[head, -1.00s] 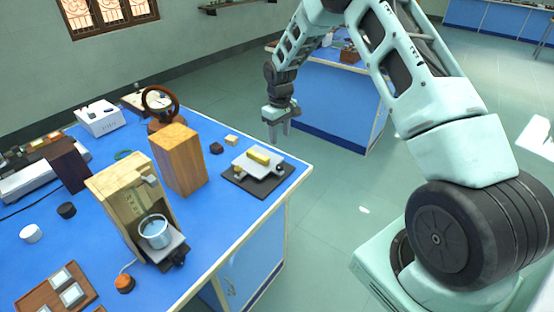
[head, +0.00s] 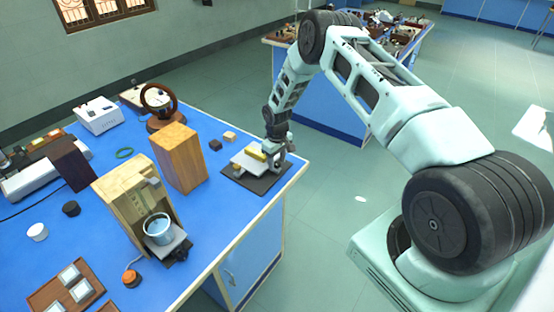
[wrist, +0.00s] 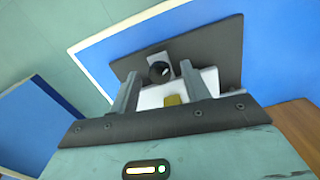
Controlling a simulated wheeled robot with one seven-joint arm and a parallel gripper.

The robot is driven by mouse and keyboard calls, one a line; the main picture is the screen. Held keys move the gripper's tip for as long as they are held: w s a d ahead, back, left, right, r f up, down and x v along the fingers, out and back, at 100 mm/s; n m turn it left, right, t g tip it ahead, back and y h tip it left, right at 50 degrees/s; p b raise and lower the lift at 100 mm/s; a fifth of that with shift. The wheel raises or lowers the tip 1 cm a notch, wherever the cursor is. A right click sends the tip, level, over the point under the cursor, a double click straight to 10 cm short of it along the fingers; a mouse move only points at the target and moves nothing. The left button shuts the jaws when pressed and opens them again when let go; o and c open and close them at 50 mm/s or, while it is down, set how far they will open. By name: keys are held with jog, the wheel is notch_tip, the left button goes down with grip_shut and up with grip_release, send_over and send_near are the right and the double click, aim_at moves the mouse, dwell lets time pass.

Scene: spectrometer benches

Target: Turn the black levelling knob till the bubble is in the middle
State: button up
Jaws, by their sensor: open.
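The levelling device has a dark base plate (head: 262,184), a pale top plate (head: 240,164) and a yellow level vial (head: 257,153). In the wrist view the vial (wrist: 173,100) shows only in part, and I cannot make out the bubble. The black knob (wrist: 158,71) sits on a grey mount beside the pale plate. My gripper (head: 281,163) is over the device's right side and hides the knob in the head view. In the wrist view its two fingers are apart, one on each side of the knob; I cannot tell whether they touch it.
A wooden block (head: 178,160) and a wooden stand with a metal cup (head: 159,229) are left of the device. Small cubes (head: 230,137) lie behind it. The bench's right edge (head: 293,180) is close by. A second bench (head: 335,100) stands behind.

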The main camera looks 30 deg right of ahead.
jog(key=c, duration=1)
jog(key=shift+f+m+b, duration=0.1)
jog(key=shift+m+b, duration=0.2)
jog(key=shift+b, duration=0.3)
jog(key=m+b, duration=0.1)
jog(key=b, duration=0.1)
jog(key=shift+w+f+m+b, duration=0.1)
jog(key=shift+m+b, duration=0.25)
jog(key=shift+m, duration=0.05)
jog(key=m+b, duration=0.3)
jog(key=shift+r+m, duration=0.2)
jog(key=shift+m, duration=0.1)
jog(key=shift+b, duration=0.3)
jog(key=shift+r, duration=0.1)
jog(key=o, duration=1)
